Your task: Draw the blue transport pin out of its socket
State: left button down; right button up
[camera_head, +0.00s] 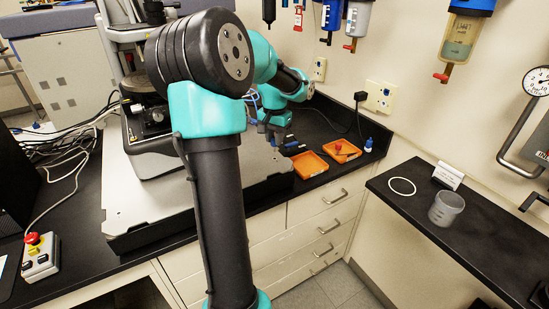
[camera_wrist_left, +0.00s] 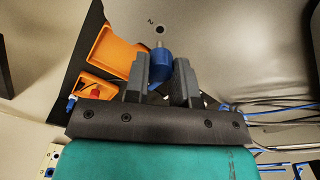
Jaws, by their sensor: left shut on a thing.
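In the left wrist view, the blue transport pin (camera_wrist_left: 161,60) sits between the two grey fingers of my left gripper (camera_wrist_left: 160,72), which are shut on it. A dark round hole (camera_wrist_left: 160,29) with a light rim shows in the pale surface just past the pin's narrow end. The pin looks apart from this hole, but I cannot tell the gap. In the head view, my left gripper (camera_head: 284,142) is small and partly hidden by my arm, at the right end of the pale instrument base (camera_head: 160,200). The pin cannot be made out there. My right gripper is not in view.
Two orange trays (camera_head: 310,164) lie right of the base, the rear one holding a red item. A clear cup (camera_head: 446,208) and white ring (camera_head: 402,186) are on the right counter. Cables (camera_head: 75,150) lie at left.

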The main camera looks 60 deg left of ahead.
pick_arm(q)
jog(key=shift+r, duration=0.1)
dwell(0.4)
jog(key=shift+r, duration=2.45)
jog(key=shift+w, duration=0.1)
